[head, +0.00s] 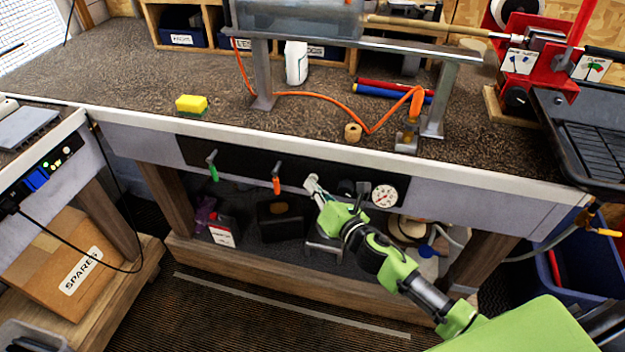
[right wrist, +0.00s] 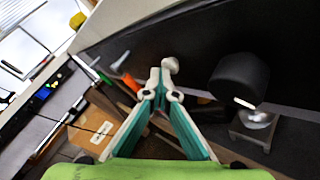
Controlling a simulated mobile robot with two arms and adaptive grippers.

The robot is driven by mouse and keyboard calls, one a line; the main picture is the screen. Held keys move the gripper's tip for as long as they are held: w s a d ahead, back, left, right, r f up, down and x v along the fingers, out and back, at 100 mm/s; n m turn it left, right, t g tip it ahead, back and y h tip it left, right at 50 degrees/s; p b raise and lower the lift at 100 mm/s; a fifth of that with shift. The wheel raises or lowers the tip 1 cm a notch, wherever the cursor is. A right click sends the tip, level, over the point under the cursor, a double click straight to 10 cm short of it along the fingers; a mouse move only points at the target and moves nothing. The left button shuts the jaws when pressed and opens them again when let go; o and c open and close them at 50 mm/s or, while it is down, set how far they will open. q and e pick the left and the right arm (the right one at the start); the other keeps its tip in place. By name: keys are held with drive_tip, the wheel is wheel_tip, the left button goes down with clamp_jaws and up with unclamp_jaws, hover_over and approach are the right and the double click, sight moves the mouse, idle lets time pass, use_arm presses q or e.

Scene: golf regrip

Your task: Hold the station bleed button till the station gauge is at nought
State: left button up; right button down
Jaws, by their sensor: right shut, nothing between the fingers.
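The station gauge (head: 384,195), a round white dial, is on the black panel (head: 240,168) at the bench front. Its needle is too small to read. My right gripper (head: 313,184) is at the panel, left of the gauge, with its fingers together and empty. In the right wrist view its fingertips (right wrist: 165,88) are at a small pale round knob (right wrist: 171,65), which may be the bleed button. I cannot tell whether they touch or press it. My left gripper is out of view.
Green (head: 212,166) and orange (head: 276,178) handled levers stick out to the left. A yellow sponge (head: 191,104) and orange hose (head: 310,95) lie on the bench above.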

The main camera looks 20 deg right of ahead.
drive_tip(key=shift+s+a, duration=0.45)
drive_tip(key=shift+s, duration=0.25)
drive_tip(key=shift+s+a, duration=0.1)
drive_tip(key=s+a, duration=0.1)
drive_tip(key=s, duration=0.1)
drive_tip(key=s+a, duration=0.1)
drive_tip(key=s, duration=0.1)
drive_tip(key=shift+a, duration=0.3)
drive_tip(key=s+d+f+m+g+h, duration=0.15)
drive_tip(key=s+f+m, duration=0.35)
drive_tip(key=f, duration=0.6)
drive_tip(key=s+d+f+m+g, duration=0.3)
drive_tip(key=s+f+m, duration=0.2)
drive_tip(key=f, duration=0.6)
drive_tip(key=s+d+f+m+g+h, duration=0.1)
drive_tip(key=s+d+f+m+g, duration=0.3)
drive_tip(key=f, duration=0.7)
drive_tip(key=s+f+m+g, duration=0.3)
drive_tip(key=s+f+m, duration=0.4)
drive_tip(key=s, duration=1)
drive_tip(key=s+a+f+m+g, duration=0.1)
drive_tip(key=s+f+m+g, duration=0.2)
drive_tip(key=s, duration=1.4)
wheel_tip(320, 180, down, 6)
drive_tip(key=m, duration=0.4)
drive_tip(key=shift+s+a+f+h, duration=0.2)
drive_tip(key=shift+s+a+h, duration=0.05)
drive_tip(key=shift+a+h, duration=0.1)
